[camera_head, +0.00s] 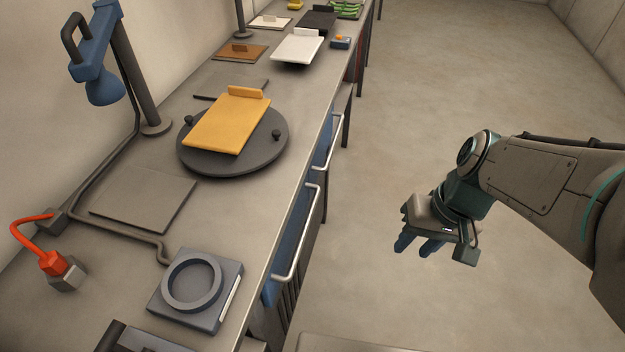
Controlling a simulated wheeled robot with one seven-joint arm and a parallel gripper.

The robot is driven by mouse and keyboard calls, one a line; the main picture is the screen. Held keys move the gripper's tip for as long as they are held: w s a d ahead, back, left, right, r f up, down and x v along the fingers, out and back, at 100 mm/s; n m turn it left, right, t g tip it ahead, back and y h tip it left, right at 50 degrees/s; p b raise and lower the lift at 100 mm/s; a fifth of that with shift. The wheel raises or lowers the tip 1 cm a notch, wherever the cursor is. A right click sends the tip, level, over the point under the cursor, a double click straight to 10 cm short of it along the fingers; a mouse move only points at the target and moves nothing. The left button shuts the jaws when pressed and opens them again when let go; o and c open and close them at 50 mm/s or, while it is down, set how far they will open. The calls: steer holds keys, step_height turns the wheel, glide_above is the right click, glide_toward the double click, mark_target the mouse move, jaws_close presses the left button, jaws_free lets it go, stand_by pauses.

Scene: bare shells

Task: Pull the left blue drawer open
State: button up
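Two blue drawers are set in the front of the long counter, each with a pale bar handle. The left blue drawer (291,228) is the nearer one, seen at a steep angle, and its handle (314,232) stands out from its front. The farther blue drawer (322,133) has its own handle (339,143). Both fronts look flush with the counter. My gripper (418,246) hangs over open floor to the right of the counter, well apart from both handles. Its fingers point down with a small gap between them, and nothing is held.
The counter (240,190) carries a dark round turntable (190,160) with a yellow clipboard-like board (228,122), a blue-grey ring block (213,310), a blue lamp (97,75) and an orange-red hooked part (48,258). The floor (440,120) beside the counter is clear.

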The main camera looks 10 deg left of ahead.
steer(key=w+a+f+g+y+b, duration=0.35)
steer(key=a+f+y, duration=0.35)
steer(key=f, duration=0.3)
steer(key=m+t+y+b, duration=0.2)
steer(key=t+y, duration=0.3)
steer(key=y, duration=0.1)
glide_toward(305, 228)
steer(key=x, duration=0.7)
steer(key=p+x, duration=0.1)
steer(key=x, duration=0.2)
steer(key=shift+w+f, duration=0.1)
steer(key=shift+f, duration=0.3)
jaws_close()
